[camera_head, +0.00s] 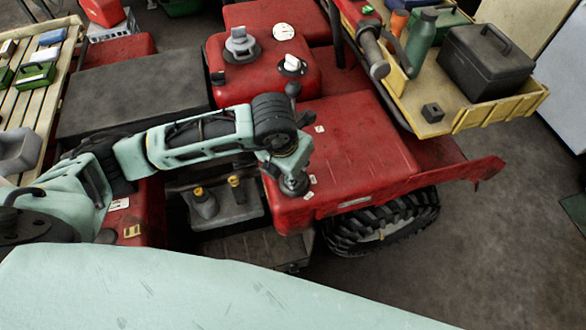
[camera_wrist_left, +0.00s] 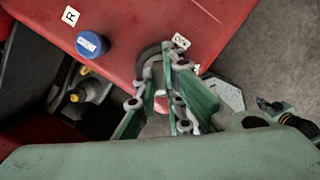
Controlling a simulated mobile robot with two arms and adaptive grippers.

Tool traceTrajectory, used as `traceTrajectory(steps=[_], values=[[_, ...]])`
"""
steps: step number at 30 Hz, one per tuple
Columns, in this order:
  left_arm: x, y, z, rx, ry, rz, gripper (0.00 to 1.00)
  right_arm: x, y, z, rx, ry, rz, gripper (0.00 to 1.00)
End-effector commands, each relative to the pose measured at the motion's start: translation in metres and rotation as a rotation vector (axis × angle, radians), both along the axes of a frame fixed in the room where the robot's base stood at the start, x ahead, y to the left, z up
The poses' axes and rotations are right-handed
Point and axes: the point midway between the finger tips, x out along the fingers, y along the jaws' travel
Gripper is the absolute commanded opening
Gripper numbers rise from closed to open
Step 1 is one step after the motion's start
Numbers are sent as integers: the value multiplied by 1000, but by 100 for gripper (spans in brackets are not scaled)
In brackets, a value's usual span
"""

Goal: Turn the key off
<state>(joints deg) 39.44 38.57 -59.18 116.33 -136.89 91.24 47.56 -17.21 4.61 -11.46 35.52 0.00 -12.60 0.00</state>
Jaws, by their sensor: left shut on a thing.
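My left gripper (camera_head: 294,185) points down at the edge of the red bodywork of the quad (camera_head: 350,140). In the left wrist view, my left gripper (camera_wrist_left: 165,72) has its fingers closed together at a round grey ring, the key switch (camera_wrist_left: 148,52), set at the panel's edge. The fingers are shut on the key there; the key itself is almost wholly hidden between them. A small white label (camera_wrist_left: 181,41) with dark letters, seemingly OFF, sits just beside the fingertips. My right gripper is in neither view.
A blue round knob (camera_wrist_left: 92,43) and a white R label (camera_wrist_left: 71,16) are on the red panel. A yellow tray (camera_head: 480,118) with a black toolbox (camera_head: 486,65) stands at the upper right. A black tyre (camera_head: 385,222) is below the panel.

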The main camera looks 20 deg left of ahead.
Motion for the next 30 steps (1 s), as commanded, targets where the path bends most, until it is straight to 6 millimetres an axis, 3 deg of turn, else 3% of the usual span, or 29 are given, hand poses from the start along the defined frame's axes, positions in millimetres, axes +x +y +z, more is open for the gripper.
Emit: traceTrajectory(steps=[10,20,30], values=[[0,1,-1,2,0,48,0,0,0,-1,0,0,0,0],[1,2,0,6,0,415,0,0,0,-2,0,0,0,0],[1,3,0,7,-1,459,0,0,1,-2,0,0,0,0]])
